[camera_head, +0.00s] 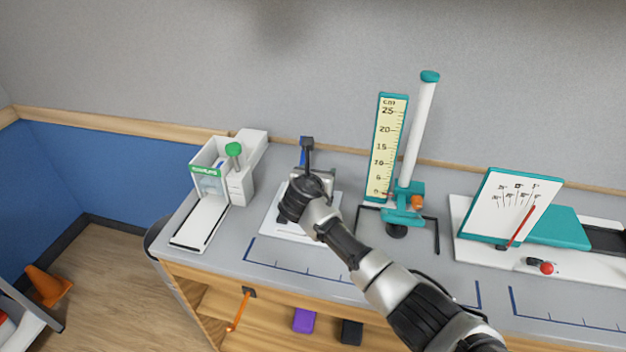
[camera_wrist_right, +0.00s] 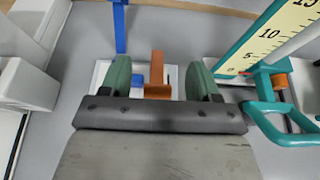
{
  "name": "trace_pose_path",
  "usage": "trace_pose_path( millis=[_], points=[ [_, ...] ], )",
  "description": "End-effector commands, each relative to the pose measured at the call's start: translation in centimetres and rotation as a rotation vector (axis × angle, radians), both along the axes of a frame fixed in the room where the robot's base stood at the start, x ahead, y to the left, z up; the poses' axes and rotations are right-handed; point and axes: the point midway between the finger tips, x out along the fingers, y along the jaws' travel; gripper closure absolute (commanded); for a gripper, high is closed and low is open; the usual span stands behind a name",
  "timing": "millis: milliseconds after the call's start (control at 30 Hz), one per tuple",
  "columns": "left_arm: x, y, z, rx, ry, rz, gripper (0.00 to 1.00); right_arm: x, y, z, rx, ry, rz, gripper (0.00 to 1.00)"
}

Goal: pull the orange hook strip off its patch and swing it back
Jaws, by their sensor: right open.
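The orange hook strip (camera_wrist_right: 157,75) appears in the right wrist view as an upright L-shaped orange piece on a white base plate (camera_wrist_right: 178,72). My right gripper (camera_wrist_right: 159,78) is open, with its two green fingers on either side of the strip and a gap showing on both sides. Whether it touches the strip lower down I cannot tell. In the head view my right gripper (camera_head: 302,188) is over the white plate (camera_head: 272,222) and hides the strip and its patch. My left gripper is not in view.
A blue upright (camera_wrist_right: 120,28) with a dark top (camera_head: 307,143) stands just behind the gripper. A white box device (camera_head: 210,180) is to the left. A ruler stand (camera_head: 385,145) is close on the right, and a white chart board (camera_head: 513,205) farther right.

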Motion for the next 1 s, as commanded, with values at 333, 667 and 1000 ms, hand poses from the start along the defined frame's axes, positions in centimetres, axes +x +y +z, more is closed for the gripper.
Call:
trace_pose_path(
  millis=[333, 667, 1000],
  points=[
    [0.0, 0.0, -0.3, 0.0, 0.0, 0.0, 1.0, -4.5, 1.5, 1.8, 0.001, -0.001, 0.001, 0.38],
    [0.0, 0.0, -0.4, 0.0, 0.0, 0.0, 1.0, -5.6, 1.7, 2.2, -0.001, 0.0, 0.0, 0.38],
    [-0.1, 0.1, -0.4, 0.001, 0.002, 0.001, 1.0, -7.7, 0.9, -0.3, 0.177, 0.033, -0.066, 0.38]
  ],
)
